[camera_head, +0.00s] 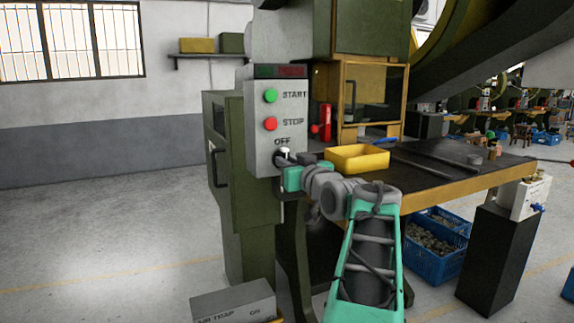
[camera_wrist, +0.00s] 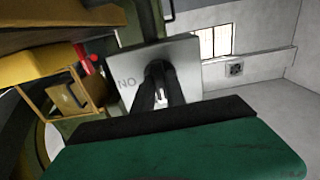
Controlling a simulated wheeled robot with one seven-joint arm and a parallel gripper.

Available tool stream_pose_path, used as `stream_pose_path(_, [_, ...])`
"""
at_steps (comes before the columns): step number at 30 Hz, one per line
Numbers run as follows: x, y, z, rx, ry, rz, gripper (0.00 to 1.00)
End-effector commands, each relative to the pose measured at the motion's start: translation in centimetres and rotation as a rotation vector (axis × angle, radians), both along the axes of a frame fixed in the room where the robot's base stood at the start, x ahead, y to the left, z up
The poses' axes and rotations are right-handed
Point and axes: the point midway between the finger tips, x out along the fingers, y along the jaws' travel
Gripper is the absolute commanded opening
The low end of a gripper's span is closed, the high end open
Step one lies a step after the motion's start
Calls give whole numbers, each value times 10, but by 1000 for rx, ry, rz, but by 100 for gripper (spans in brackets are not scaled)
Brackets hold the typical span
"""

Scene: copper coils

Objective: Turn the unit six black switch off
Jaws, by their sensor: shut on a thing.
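A grey control panel (camera_head: 277,135) is on the green machine cabinet in the head view, with a green START button (camera_head: 270,96), a red STOP button (camera_head: 270,124) and the word OFF below. My gripper (camera_head: 284,160) is at the panel just under OFF, mostly hiding the switch. In the wrist view, the two dark fingers of my gripper (camera_wrist: 159,76) are closed together at the panel face (camera_wrist: 185,58), on the black switch. The switch's exact angle is hard to tell.
A yellow tray (camera_head: 357,157) sits on the dark workbench (camera_head: 440,170) right of the panel. Blue crates (camera_head: 435,245) stand under the bench. The floor (camera_head: 100,240) at left is clear.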

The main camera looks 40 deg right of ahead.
Motion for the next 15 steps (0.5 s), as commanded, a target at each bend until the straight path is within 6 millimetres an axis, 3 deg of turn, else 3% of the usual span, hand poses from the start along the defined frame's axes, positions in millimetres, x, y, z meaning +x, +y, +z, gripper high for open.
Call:
stream_pose_path(2, [0,0,0,-2,1,0,0])
stream_pose_path(3, [0,0,0,-2,1,0,17])
stream_pose_path(9, [0,0,0,-1,0,0,33])
stream_pose_path(11, [0,0,0,-1,0,0,38])
stream_pose_path(15, [0,0,0,0,0,0,38])
